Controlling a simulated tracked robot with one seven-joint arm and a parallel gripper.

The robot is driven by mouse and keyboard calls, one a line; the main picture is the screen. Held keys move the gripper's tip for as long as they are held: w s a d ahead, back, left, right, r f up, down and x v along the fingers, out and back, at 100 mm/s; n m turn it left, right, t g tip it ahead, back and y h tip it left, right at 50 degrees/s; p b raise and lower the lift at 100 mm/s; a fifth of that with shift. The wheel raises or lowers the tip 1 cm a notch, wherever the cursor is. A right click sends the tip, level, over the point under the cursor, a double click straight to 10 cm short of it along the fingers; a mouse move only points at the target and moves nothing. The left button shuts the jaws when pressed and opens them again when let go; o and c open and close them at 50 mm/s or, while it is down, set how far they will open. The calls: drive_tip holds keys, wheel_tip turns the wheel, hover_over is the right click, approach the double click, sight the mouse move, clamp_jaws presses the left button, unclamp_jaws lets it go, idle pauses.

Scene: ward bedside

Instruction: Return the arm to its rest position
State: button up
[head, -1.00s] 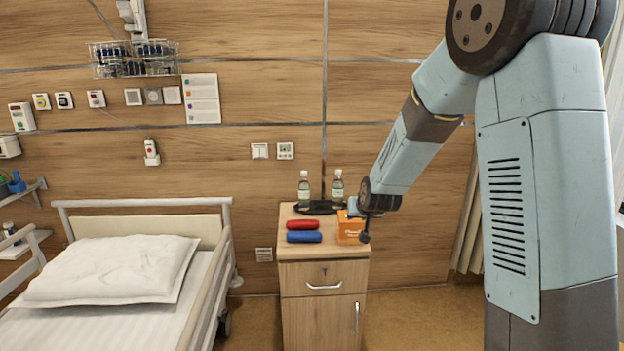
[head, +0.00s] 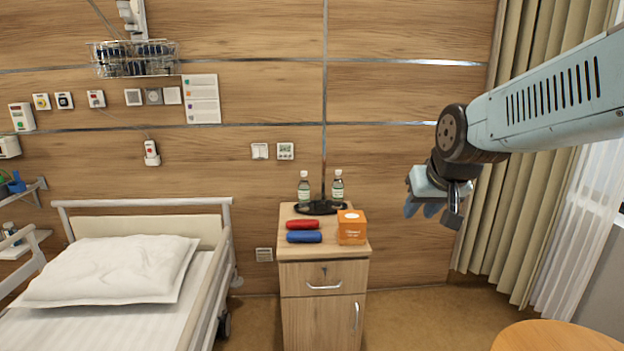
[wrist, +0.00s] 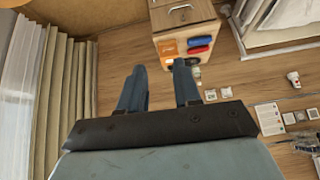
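My gripper (head: 430,208) hangs in the air to the right of the bedside cabinet, clear of it, in the head view. In the wrist view its two fingers (wrist: 160,85) stand apart with nothing between them. My arm reaches in from the right edge of the head view, bent at the wrist. The wooden bedside cabinet (head: 322,276) stands between the bed and my gripper. It also shows in the wrist view (wrist: 185,14).
The bed (head: 110,300) is at left. Curtains (head: 515,200) and a round table (head: 555,337) are at right.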

drive_tip(key=s+d+g, duration=0.1)
drive_tip(key=s+d, duration=0.1)
drive_tip(key=s, duration=1.1)
drive_tip(key=shift+s+d+r+h, duration=0.2)
drive_tip(key=shift+r+h, duration=0.1)
drive_tip(key=shift+r, duration=0.15)
drive_tip(key=shift+o, duration=0.4)
